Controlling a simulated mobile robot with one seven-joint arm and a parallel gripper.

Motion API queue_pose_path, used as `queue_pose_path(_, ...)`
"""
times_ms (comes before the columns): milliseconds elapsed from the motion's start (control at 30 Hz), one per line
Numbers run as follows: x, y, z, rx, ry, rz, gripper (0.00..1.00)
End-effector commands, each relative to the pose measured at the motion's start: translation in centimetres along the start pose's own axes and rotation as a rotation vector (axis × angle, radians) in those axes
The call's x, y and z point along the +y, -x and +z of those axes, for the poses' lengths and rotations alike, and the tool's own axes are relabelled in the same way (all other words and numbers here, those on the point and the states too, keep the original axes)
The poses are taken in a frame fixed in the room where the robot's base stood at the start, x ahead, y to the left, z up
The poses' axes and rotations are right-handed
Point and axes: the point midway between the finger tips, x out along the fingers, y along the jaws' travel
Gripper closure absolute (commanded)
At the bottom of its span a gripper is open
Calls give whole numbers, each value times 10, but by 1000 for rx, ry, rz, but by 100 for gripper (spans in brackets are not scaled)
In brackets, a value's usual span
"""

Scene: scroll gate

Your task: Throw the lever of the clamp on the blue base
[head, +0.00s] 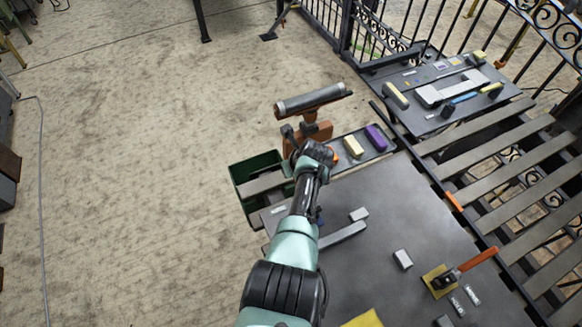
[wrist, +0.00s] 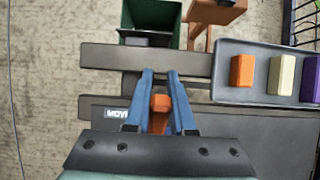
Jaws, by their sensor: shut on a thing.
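My gripper (wrist: 160,76) has its two blue fingers closed on either side of an orange handle (wrist: 159,104) in the wrist view. The handle looks like a clamp lever, seen end-on. The clamp's body and base under it are hidden by the fingers and wrist, so I cannot see the base colour. In the head view my gripper (head: 315,156) is at the table's far left corner, and my arm covers the handle. Another clamp with an orange lever (head: 478,259) stands on a yellow base (head: 435,281) at the right of the table.
A green bin (head: 243,172) is left of the gripper. A tray (wrist: 225,95) with orange, cream and purple blocks lies to the right. A pipe on a brown stand (head: 311,101) rises beyond.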

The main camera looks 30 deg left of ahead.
Motion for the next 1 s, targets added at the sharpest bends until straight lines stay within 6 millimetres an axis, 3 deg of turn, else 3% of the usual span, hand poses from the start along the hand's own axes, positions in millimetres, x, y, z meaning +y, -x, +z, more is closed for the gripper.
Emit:
queue_pose_path(100, 2, -1, -2, 5, 2, 3, 100)
queue_pose_path(133, 2, -2, -2, 5, 2, 3, 76)
queue_pose_path(300, 1, -1, -2, 4, 2, 2, 48)
queue_pose_path(667, 1, 3, -1, 1, 0, 1, 48)
queue_pose_path(1000, 0, 40, 0, 0, 0, 1, 48)
